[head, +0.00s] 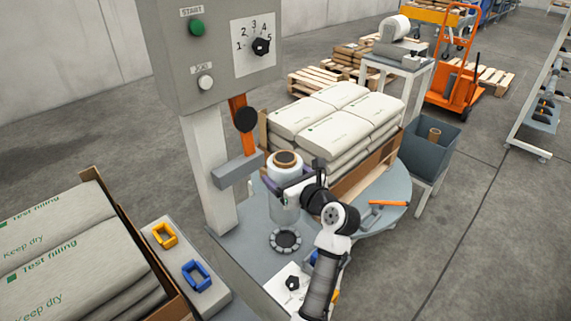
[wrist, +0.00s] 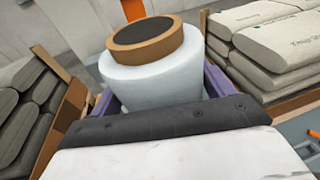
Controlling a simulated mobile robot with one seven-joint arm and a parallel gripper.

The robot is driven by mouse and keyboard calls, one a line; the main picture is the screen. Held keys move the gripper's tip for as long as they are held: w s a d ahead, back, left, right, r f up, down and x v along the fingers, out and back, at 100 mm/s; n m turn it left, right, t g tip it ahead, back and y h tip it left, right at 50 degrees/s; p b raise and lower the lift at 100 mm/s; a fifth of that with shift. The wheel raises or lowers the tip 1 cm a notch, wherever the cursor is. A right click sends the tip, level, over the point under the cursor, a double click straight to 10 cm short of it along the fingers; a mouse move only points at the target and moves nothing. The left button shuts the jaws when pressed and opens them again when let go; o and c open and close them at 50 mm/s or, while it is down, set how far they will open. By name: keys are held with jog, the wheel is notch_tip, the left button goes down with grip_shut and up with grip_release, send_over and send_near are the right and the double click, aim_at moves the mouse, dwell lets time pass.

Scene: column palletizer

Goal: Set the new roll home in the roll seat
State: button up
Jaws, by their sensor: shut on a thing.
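The new roll (head: 284,207) is a white, translucent film roll with a brown core at its top. It stands upright in my gripper (head: 284,181), whose purple fingers are shut around its upper part. The wrist view shows the roll (wrist: 155,82) between the fingers, with its core end up. The roll seat (head: 285,240) is a dark round ring on the grey machine base, just below the roll in the head view. The seat looks empty and the roll's lower end appears apart from it. The wrist view does not show the seat.
The grey machine column (head: 207,170) with an orange and grey carriage (head: 240,168) stands close left of the roll. A round turntable (head: 398,190) bearing stacked sacks is behind and right. An orange-handled tool (head: 388,203) lies on it. A grey bin (head: 432,150) stands farther right.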

notch_tip(320, 180, down, 10)
jog(key=shift+f+b, duration=0.25)
jog(key=shift+b, duration=0.1)
jog(key=shift+f, duration=0.15)
dwell(0.3)
jog(key=o, duration=2)
jog(key=shift+f, duration=0.2)
jog(key=shift+r, duration=0.2)
jog(key=v, duration=1.2)
jog(key=shift+b, duration=0.35)
jog(key=shift+f, duration=0.1)
